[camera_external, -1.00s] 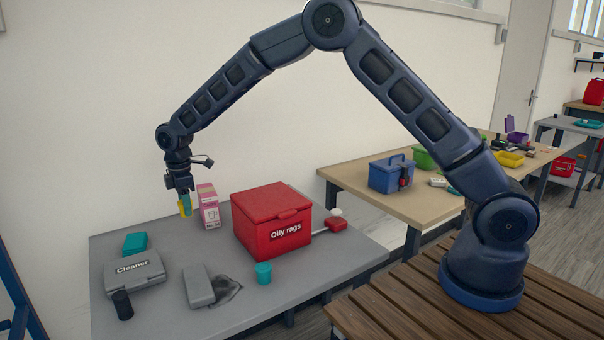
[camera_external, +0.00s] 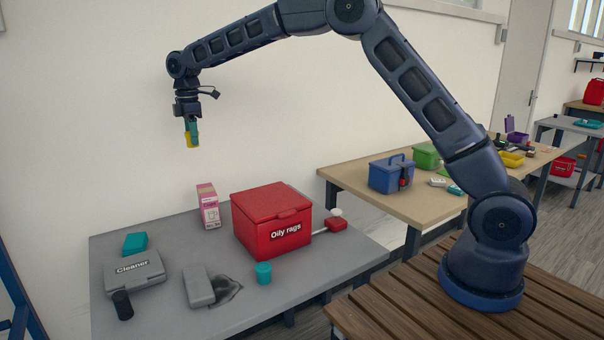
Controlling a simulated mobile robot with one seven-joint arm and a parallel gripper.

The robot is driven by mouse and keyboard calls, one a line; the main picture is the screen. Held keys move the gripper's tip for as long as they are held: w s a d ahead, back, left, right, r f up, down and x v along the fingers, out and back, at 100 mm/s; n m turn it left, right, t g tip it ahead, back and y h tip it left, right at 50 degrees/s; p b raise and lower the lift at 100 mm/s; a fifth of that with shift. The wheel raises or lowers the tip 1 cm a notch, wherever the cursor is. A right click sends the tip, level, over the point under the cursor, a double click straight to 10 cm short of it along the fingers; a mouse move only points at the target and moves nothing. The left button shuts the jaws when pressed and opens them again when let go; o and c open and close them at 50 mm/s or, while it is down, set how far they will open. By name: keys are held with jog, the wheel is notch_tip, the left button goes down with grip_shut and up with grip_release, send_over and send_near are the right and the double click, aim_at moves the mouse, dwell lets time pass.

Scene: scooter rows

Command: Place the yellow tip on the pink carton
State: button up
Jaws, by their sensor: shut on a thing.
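My gripper (camera_external: 191,126) is high above the grey table, shut on the yellow tip (camera_external: 191,141). The yellow tip hangs below the fingers, with a teal-green part showing between them. The pink carton (camera_external: 208,207) is a small upright pink and white box at the back of the grey table. My gripper is well above the carton and slightly left of it in the picture. The carton's top appears bare, and nothing touches it.
A red "Oily rags" bin (camera_external: 272,220) stands right of the carton. A grey "Cleaner" case (camera_external: 134,273), teal block (camera_external: 135,243), black cylinder (camera_external: 122,305), grey block (camera_external: 198,287) and teal cylinder (camera_external: 263,272) occupy the table (camera_external: 165,315). Some bare surface lies left of the carton.

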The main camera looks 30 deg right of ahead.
jog(key=w+d+r, duration=0.3)
send_near(206, 190)
notch_tip(206, 190, down, 6)
jog(key=shift+r, duration=0.15)
dwell(0.5)
jog(key=o, duration=1)
jog(key=shift+d, duration=0.1)
jog(key=shift+c, duration=0.2)
